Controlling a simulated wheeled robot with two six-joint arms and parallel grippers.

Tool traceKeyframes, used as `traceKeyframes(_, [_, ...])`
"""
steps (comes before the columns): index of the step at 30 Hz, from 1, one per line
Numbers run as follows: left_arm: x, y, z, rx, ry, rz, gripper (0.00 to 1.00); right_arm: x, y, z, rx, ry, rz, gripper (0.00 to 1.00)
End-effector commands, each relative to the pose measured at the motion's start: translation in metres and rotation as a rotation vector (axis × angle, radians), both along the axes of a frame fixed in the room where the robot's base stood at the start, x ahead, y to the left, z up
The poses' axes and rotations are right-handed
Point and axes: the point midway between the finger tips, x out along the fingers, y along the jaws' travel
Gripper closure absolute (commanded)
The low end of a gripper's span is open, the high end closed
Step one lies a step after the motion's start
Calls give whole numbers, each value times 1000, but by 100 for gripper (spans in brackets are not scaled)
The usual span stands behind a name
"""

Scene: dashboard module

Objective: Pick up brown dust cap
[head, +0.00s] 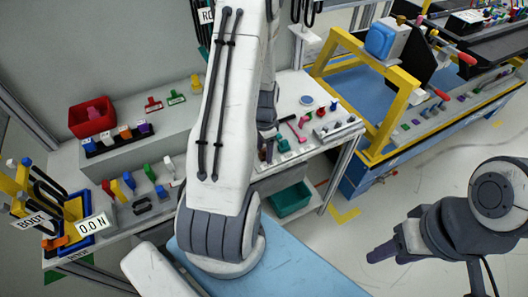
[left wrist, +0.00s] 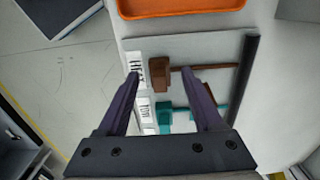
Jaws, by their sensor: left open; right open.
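The brown dust cap (left wrist: 160,76) lies on a grey panel in the left wrist view, with a thin brown strap (left wrist: 215,67) running right from it. My left gripper (left wrist: 158,76) is open and empty, with its purple fingertips on either side of the cap in the picture; I cannot tell whether they touch it. In the head view my left gripper (head: 266,150) is at the workbench, partly behind my own arm, and the brown cap cannot be made out. My right gripper (head: 383,252) is open and empty over the floor at the right.
A teal cap (left wrist: 165,115) lies just below the brown one, beside white labels (left wrist: 145,110). An orange tray (left wrist: 180,6) is above the panel. In the head view, a pink tool (head: 300,130) lies on the bench, and a teal bin (head: 291,200) stands below.

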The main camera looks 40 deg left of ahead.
Motion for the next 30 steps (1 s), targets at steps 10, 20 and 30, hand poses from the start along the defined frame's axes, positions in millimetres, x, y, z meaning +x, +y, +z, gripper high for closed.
traceKeyframes(10, [0,0,-5,1,-1,0,52,0,0,0,0,0,0,50])
traceKeyframes(20, [0,0,-5,1,-1,0,100,0,0,0,0,0,0,50])
traceKeyframes(30, [1,1,7,2,-3,0,100,0,0,-2,0,0,0,50])
